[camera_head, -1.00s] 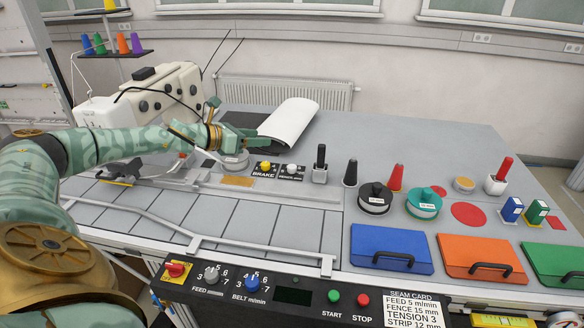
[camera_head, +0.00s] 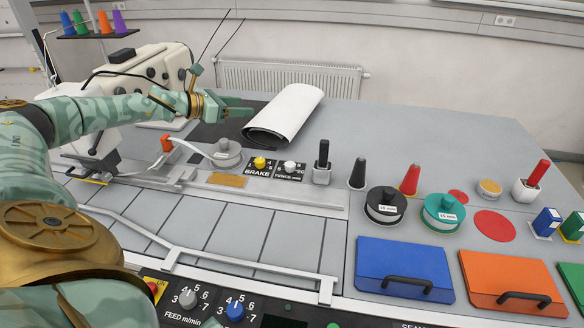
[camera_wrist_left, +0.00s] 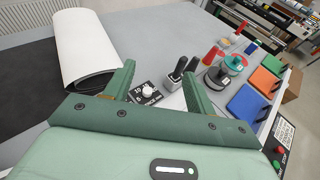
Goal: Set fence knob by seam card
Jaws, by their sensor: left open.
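The fence knob (camera_head: 289,166) is a small white knob on a black plate marked FENCE mm, right of the yellow brake knob (camera_head: 259,162). My left gripper (camera_head: 236,106) is open and empty, above the table behind and left of the fence knob, apart from it. In the left wrist view the fence knob (camera_wrist_left: 148,91) shows between the two green fingers (camera_wrist_left: 158,70), beyond them. The knob's exact setting is too small to read. The seam card is out of the head view now; only the top of its heading shows at the bottom edge. My right gripper is not in view.
A white roll (camera_head: 285,114) lies behind the knobs. A black lever (camera_head: 322,162) and black cone (camera_head: 358,174) stand to the right. Blue (camera_head: 404,268) and orange (camera_head: 512,284) lidded boxes lie front right.

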